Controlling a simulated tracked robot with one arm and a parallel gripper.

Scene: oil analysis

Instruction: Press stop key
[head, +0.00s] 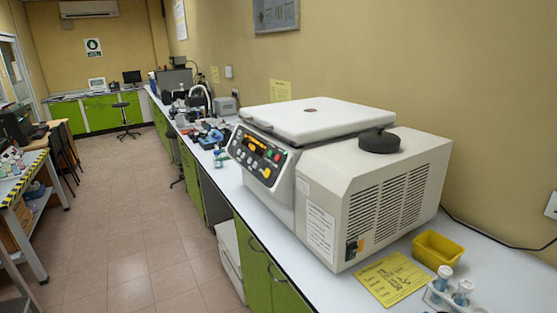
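A white benchtop machine (350,175) with a closed flat lid (318,119) stands on the right-hand bench. Its control panel (256,158) is on the front face, turned toward the aisle on the left. The panel is dark, with a lit orange display and several small coloured keys, including red, green and yellow ones. The key labels are too small to read, so I cannot tell which is the stop key. My gripper is not in view, and nothing is seen touching the panel.
A black round knob (379,142) sits on the machine's top. A yellow note (391,279), a yellow tray (437,250) and a tube rack (452,295) lie at the near right. Lab items crowd the bench beyond. The tiled aisle (140,200) is clear, with a striped-edge table at left.

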